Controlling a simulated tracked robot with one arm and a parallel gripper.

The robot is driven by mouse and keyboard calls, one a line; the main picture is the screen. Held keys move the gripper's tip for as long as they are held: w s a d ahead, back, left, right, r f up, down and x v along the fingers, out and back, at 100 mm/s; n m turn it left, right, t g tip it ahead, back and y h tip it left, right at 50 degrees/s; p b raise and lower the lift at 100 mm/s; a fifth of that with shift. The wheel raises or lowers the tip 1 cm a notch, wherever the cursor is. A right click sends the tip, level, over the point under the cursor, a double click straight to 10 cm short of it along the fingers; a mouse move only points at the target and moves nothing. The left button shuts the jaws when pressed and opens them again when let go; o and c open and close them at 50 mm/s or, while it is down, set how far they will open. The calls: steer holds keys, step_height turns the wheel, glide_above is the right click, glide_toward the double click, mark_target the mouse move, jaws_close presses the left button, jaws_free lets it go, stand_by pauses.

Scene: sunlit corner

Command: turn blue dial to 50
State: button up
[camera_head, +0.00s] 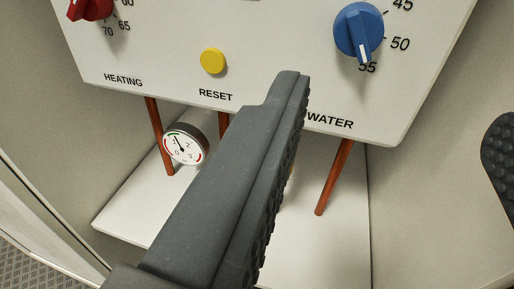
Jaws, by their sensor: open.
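The blue dial (359,32) sits at the upper right of a white control panel, above the word WATER. Its white pointer line points down, close to 55. The 50 mark lies to its right and 45 lies above that. My gripper (398,112) is open, with one dark finger large in the middle of the view and the other partly in view at the right edge. The left finger's tip overlaps the panel's lower edge, below and left of the dial. Nothing shows between the fingers, and the dial is apart from both.
A red dial (90,8) labelled HEATING is at the upper left, partly cut off. A yellow RESET button (213,61) sits between the dials. A round pressure gauge (185,144) and copper-coloured pipes (334,177) are below the panel. A white door edge (45,215) stands at the lower left.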

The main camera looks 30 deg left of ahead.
mark_target(356, 44)
steer(key=shift+y, duration=0.3)
steer(key=x, duration=0.4)
steer(key=f+x, duration=0.1)
steer(key=x, duration=0.7)
steer(key=shift+w+a+f, duration=0.15)
steer(key=shift+a+f, duration=0.2)
